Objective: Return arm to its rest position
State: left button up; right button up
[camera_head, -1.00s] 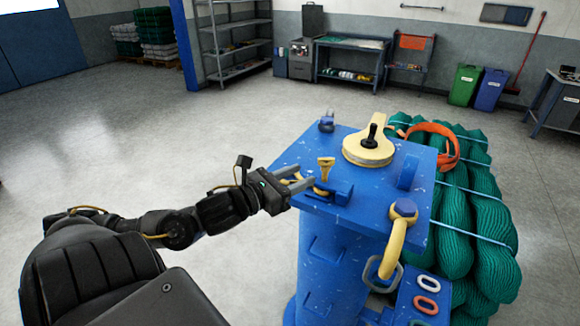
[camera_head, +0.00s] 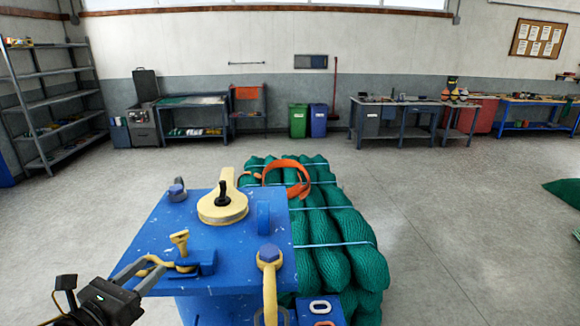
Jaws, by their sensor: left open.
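My left gripper (camera_head: 142,275) comes in at the lower left of the head view, at the left edge of the blue stand (camera_head: 150,232). Its two grey fingers are apart. They point at the small yellow T-shaped piece (camera_head: 181,240) on a blue block, with a yellow curved part just beyond the fingertips. I cannot tell whether the fingers touch it. Most of the left arm is out of the picture. My right gripper is not in view.
A yellow round piece with a black knob (camera_head: 223,199) sits on the stand. Green net bundles (camera_head: 345,225) with an orange strap (camera_head: 298,178) lie right beside it. Shelves (camera_head: 60,105) and workbenches (camera_head: 395,115) line the back wall. The floor on the right is mostly clear.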

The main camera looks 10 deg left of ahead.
pick_arm(q)
jog(key=s+d+f+n+g+y, duration=0.15)
jog(key=s+f+n+g, duration=0.25)
jog(key=f+n, duration=0.65)
jog(key=s+f+n+g+y, duration=0.3)
jog(key=s+f+n, duration=0.2)
jog(key=f+n, duration=0.55)
jog(key=s+d+f+n+g+h, duration=0.1)
jog(key=s+d+f+n+g, duration=0.65)
jog(key=s+d+n, duration=0.55)
notch_tip(320, 180, down, 35)
jog(key=a+n+b, duration=0.2)
jog(key=b, duration=0.6)
jog(key=s+a+f+g+b, duration=0.1)
jog(key=s+f+b, duration=0.1)
jog(key=s+f, duration=0.5)
jog(key=s+a+f+g+b, duration=0.1)
jog(key=s+a+f+b, duration=0.1)
jog(key=s+f, duration=0.6)
notch_tip(320, 180, down, 5)
jog(key=shift+r+m+b, duration=0.1)
jog(key=shift+m+b, duration=0.2)
jog(key=shift+b, duration=0.15)
